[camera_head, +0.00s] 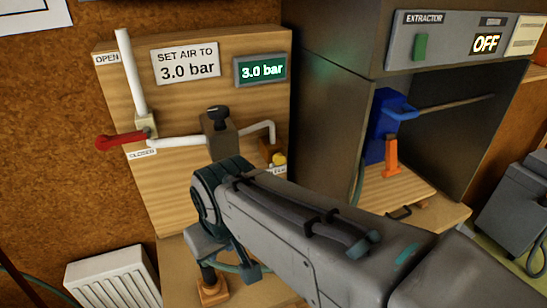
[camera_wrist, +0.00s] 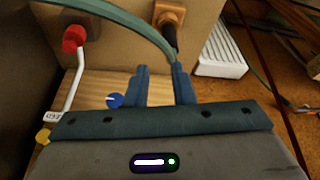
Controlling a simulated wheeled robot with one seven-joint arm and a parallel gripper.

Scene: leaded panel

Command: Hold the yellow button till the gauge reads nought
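The yellow button (camera_head: 279,159) sits low at the right of the wooden panel (camera_head: 170,195), above a partly covered label. The green gauge (camera_head: 262,69) reads 3.0 bar. My gripper (camera_head: 228,262) is below and left of the button in the head view, apart from it, and partly hidden by my arm. In the wrist view my gripper (camera_wrist: 160,73) shows its two fingers apart with nothing between them. A yellow piece (camera_wrist: 43,136) shows at the left there; I cannot tell if it is the button.
A red lever (camera_head: 120,139) and a black-knobbed regulator (camera_head: 219,130) are on the panel. A dark extractor cabinet (camera_head: 335,60) stands at the right. The wrist view shows a red knob (camera_wrist: 73,38), a blue knob (camera_wrist: 115,100), an orange block (camera_wrist: 170,18) and a white radiator (camera_wrist: 222,52).

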